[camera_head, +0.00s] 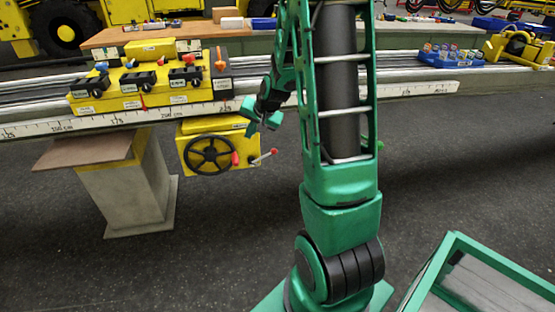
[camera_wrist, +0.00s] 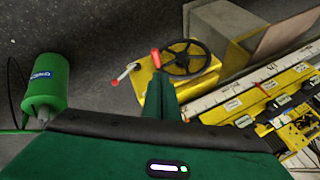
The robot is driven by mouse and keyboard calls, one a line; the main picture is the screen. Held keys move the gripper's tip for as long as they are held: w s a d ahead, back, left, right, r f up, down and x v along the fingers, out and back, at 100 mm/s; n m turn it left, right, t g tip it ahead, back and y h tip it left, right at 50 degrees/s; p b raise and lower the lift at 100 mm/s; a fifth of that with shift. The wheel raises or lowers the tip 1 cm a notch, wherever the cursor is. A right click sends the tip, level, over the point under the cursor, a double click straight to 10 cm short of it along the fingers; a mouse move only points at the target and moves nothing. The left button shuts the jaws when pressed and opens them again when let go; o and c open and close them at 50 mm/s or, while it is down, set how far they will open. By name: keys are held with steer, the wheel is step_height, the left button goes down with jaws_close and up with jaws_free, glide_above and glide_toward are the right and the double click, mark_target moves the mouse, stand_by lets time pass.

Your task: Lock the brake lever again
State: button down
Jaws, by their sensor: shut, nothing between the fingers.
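A yellow box (camera_head: 217,163) with a black handwheel (camera_head: 209,156) hangs under the rail. The wheel has a red handle (camera_head: 235,158). A thin metal lever with a red knob (camera_head: 273,152) sticks out from the box's right side, tilted up to the right. The same lever (camera_wrist: 124,73) and wheel (camera_wrist: 188,57) show in the wrist view. I cannot tell from a label which lever is the brake. My gripper (camera_head: 262,122) is shut and empty, above the lever and apart from it. In the wrist view its green fingers (camera_wrist: 163,92) cover part of the box.
A yellow carriage (camera_head: 150,88) with several small levers, one orange (camera_head: 219,60), sits on the rail (camera_head: 380,93). A concrete pillar (camera_head: 140,190) stands left of the box. A green-framed cart (camera_head: 490,275) is at lower right. The floor before the box is clear.

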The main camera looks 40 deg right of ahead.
steer(key=w+d+f+m+t, duration=0.3)
steer(key=w+d+f+m, duration=0.15)
steer(key=w+f, duration=0.45)
steer(key=m+t+h, duration=0.4)
steer(key=m+h, duration=0.1)
steer(key=m, duration=0.7)
glide_toward(264, 157)
steer(key=w+r, duration=0.3)
steer(key=r, duration=0.2)
steer(key=s+d+f+m+g+h, duration=0.1)
steer(key=s+d+f+m+h, duration=0.5)
steer(key=f, duration=0.3)
steer(key=w+d+r+y, duration=0.1)
steer(key=w+d, duration=0.2)
steer(key=w, duration=0.3)
steer(key=shift+w+r, duration=0.4)
steer(key=shift+r+m, duration=0.1)
steer(key=shift+m, duration=0.15)
